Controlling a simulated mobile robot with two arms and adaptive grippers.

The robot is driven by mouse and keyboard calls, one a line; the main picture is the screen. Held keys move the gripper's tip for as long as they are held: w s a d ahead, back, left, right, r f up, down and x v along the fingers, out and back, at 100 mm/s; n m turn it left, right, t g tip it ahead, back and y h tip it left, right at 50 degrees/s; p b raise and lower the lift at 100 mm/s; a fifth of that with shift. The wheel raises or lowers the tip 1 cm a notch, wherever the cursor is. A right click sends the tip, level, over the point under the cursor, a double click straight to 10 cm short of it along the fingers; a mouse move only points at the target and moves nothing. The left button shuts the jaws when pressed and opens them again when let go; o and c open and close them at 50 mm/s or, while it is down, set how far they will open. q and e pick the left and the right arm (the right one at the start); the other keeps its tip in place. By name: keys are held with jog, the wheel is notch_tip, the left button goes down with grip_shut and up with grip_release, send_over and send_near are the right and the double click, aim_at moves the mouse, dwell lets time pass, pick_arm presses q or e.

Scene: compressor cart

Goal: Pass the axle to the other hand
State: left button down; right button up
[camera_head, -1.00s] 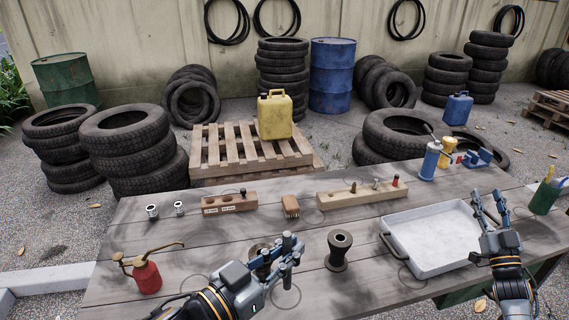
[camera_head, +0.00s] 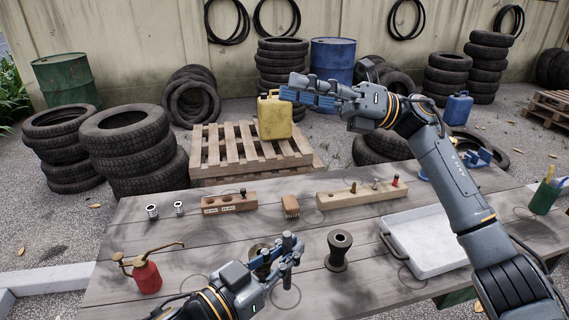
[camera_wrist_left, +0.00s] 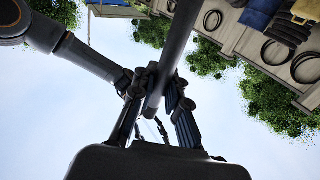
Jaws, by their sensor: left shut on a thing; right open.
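My left gripper (camera_head: 287,262) is low over the front middle of the table. In the left wrist view it (camera_wrist_left: 158,98) is shut on a dark grey rod, the axle (camera_wrist_left: 176,45), which runs up from between the fingers past the top edge.

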jog(key=s+a+n+g+h, duration=0.2)
jog(key=s+a+n+h, duration=0.1)
jog(key=s+a+n, duration=0.15)
jog(key=n+t+h, duration=0.7)
jog(key=n+h, duration=0.8)
jog(key=h, duration=0.3)
send_over(285, 234)
notch_tip(285, 234, down, 8)
jog(key=shift+y, duration=0.3)
notch_tip(285, 234, down, 11)
jog(key=shift+r, duration=0.1)
jog(key=shift+c, duration=0.3)
